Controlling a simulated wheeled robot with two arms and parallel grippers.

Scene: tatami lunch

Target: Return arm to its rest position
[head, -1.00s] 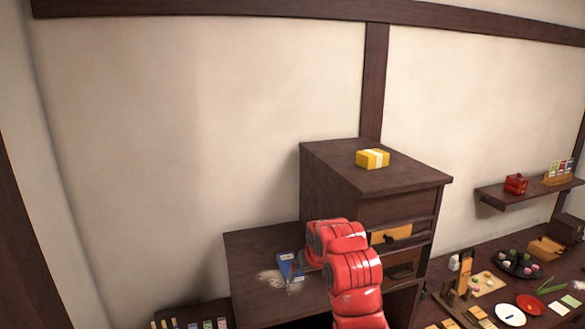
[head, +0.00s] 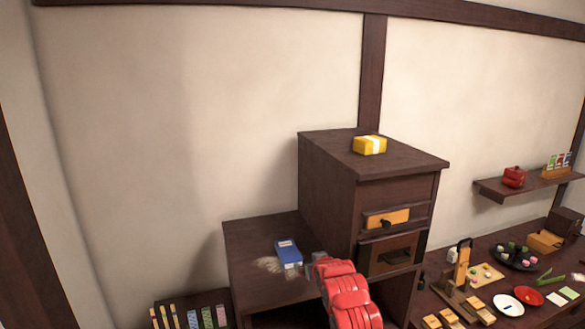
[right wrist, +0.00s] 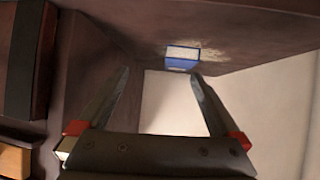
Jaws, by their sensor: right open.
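My right arm, red, comes in from the bottom of the head view. Its grey gripper (head: 313,266) is low over the side shelf, just right of a blue box (head: 288,254). In the right wrist view the two fingers (right wrist: 160,75) are spread wide with nothing between them. The blue box (right wrist: 182,62) shows beyond the fingertips, apart from them. It rests on the dark wooden shelf (head: 245,235) beside a pale powdery patch (head: 268,265). My left gripper is in no view.
A crowded low table (head: 455,318) lies right. A rack with coloured packets (head: 192,315) is at lower left. Air above the shelf is clear.

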